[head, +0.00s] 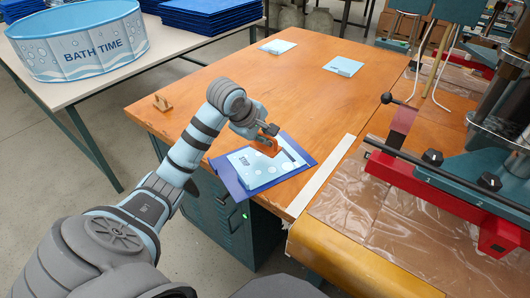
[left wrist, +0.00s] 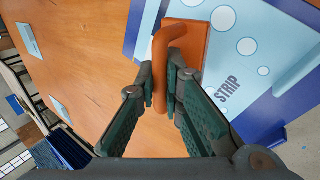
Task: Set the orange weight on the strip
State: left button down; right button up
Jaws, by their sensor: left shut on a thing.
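The orange weight (head: 267,149) is a flat plate with a bent handle. My left gripper (head: 268,134) is shut on its handle, and the left wrist view shows the weight (left wrist: 197,38) between the fingers (left wrist: 163,88). The light blue strip (head: 258,172), printed "STRIP" with white bubbles, lies on a dark blue mat (head: 228,180) at the table's front edge; the strip also shows in the left wrist view (left wrist: 250,75). The weight is over the far part of the strip. I cannot tell whether its plate touches the strip. My right gripper is not in view.
The wooden table (head: 300,100) has bare room behind the mat. Two light blue pieces (head: 278,46) (head: 343,66) lie at its back. A small wooden block (head: 161,103) sits at the left edge. A red and teal machine (head: 440,185) stands at right. A "BATH TIME" tub (head: 80,45) is on another table.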

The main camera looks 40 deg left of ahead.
aim_at(264, 146)
pick_arm(q)
notch_tip(264, 146, down, 4)
jog(key=shift+s+d+f+b, duration=0.1)
jog(key=shift+b, duration=0.4)
jog(key=shift+f, duration=0.2)
jog(key=c, duration=1.7)
grip_release()
jog(key=shift+s+r, duration=0.15)
jog(key=shift+r, duration=0.4)
jog(key=p+v, duration=0.2)
jog(key=v, duration=0.9)
